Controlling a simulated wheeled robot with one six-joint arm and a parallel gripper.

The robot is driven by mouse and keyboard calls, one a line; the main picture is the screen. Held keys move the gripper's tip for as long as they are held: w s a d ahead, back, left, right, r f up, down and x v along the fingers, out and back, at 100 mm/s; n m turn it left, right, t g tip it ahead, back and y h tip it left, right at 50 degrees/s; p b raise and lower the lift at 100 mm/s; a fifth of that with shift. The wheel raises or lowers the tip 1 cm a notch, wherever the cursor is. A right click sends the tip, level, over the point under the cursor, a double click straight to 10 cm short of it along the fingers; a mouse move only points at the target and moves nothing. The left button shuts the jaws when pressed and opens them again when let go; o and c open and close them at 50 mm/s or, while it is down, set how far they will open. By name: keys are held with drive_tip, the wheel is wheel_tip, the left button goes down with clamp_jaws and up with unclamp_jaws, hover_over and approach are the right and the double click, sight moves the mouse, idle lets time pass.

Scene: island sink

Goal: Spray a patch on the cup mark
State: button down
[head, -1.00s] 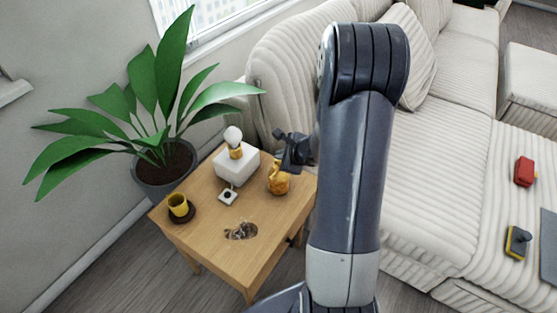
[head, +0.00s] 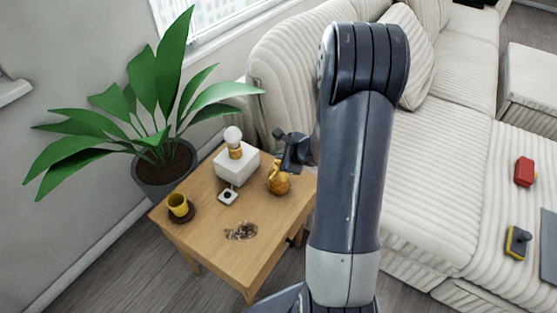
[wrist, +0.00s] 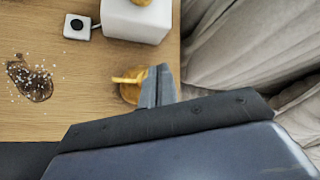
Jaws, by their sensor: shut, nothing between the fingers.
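The brown cup mark (head: 241,231) is on the front part of the wooden side table's top. In the wrist view the mark (wrist: 33,82) is dark with white specks on and around it. A yellow-orange spray bottle (head: 279,184) stands near the table's right edge; it also shows in the wrist view (wrist: 130,90), partly covered by my fingers. My gripper (head: 284,157) is shut just above the bottle, close to its top. In the wrist view my fingers (wrist: 156,85) overlap the bottle's right side; I cannot tell if they touch it.
The wooden table (head: 262,259) also holds a white box lamp (head: 237,165), a small white switch block (head: 228,197) and a yellow cup (head: 178,204) on a dark saucer. A potted plant (head: 165,170) stands behind left. A sofa (head: 450,180) is on the right.

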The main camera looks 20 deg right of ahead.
drive_tip(key=shift+f, duration=0.15)
drive_tip(key=shift+f+b, duration=0.3)
drive_tip(key=shift+b, duration=0.4)
idle(0.3)
drive_tip(key=shift+r, duration=0.45)
wheel_tip(320, 180, up, 6)
drive_tip(key=p, duration=0.5)
drive_tip(key=shift+r, duration=0.1)
drive_tip(key=shift+f, duration=0.2)
idle(0.4)
